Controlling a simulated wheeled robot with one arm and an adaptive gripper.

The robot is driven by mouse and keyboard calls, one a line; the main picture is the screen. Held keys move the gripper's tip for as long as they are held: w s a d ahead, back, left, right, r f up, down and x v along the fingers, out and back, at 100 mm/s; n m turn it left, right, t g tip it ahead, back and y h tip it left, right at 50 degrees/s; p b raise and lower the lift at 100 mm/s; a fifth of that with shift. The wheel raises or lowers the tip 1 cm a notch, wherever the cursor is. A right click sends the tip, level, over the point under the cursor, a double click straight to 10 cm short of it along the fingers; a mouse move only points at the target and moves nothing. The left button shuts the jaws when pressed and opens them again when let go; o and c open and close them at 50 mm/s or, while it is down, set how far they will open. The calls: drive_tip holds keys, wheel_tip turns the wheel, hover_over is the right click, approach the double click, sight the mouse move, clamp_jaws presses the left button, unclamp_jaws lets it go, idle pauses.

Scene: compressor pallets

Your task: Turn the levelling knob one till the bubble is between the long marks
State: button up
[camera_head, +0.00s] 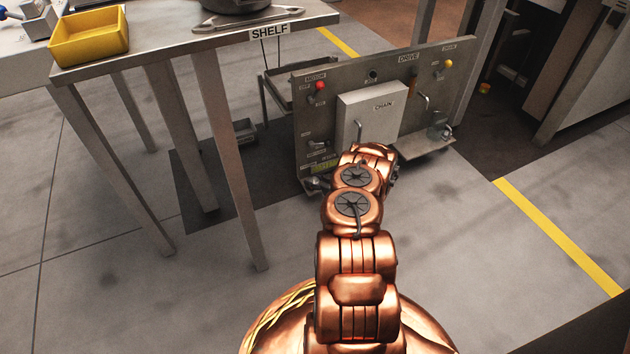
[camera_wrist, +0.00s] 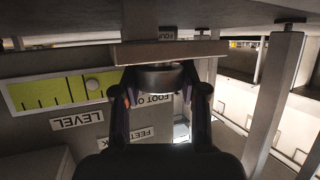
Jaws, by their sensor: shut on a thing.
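The levelling knob (camera_wrist: 161,77), a dark round metal piece under a flat plate, sits between my gripper's fingers (camera_wrist: 161,92) in the wrist view. My gripper is shut on it. A label partly reading FOOT O is just below it, upside down. The yellow-green level vial (camera_wrist: 45,94) is to the left, above the LEVEL label (camera_wrist: 77,121). Its pale round bubble (camera_wrist: 93,84) lies towards the vial's right end, by a long dark mark. I cannot tell whether it is between the long marks. In the head view the vial (camera_head: 324,168) is small, and my arm hides the knob.
The upright panel (camera_head: 310,123) carries a CHAIN cover (camera_head: 372,115), a red knob and a yellow knob. A metal leg (camera_wrist: 275,95) stands right of my gripper in the wrist view. The shelf table (camera_head: 170,42) with a yellow bin (camera_head: 90,40) stands left.

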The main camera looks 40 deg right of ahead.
drive_tip(key=shift+w+a+r+m+h+p, duration=0.15)
drive_tip(key=shift+r+m+h+p, duration=0.2)
drive_tip(key=shift+p, duration=0.5)
drive_tip(key=shift+f+m+h+p, duration=0.1)
drive_tip(key=shift+m+h+p, duration=0.35)
drive_tip(key=shift+p, duration=0.55)
drive_tip(key=shift+a+f+m+h+p, duration=0.1)
drive_tip(key=shift+f+m+h+p, duration=0.05)
drive_tip(key=shift+m+h+p, duration=0.65)
drive_tip(key=shift+d+m+g+h+p, duration=0.25)
drive_tip(key=shift+m+g+h, duration=0.25)
drive_tip(key=shift+m+h, duration=0.5)
drive_tip(key=shift+h, duration=0.3)
drive_tip(key=o, duration=1.2)
drive_tip(key=shift+f, duration=0.1)
drive_tip(key=shift+c, duration=0.2)
drive_tip(key=shift+s, duration=0.2)
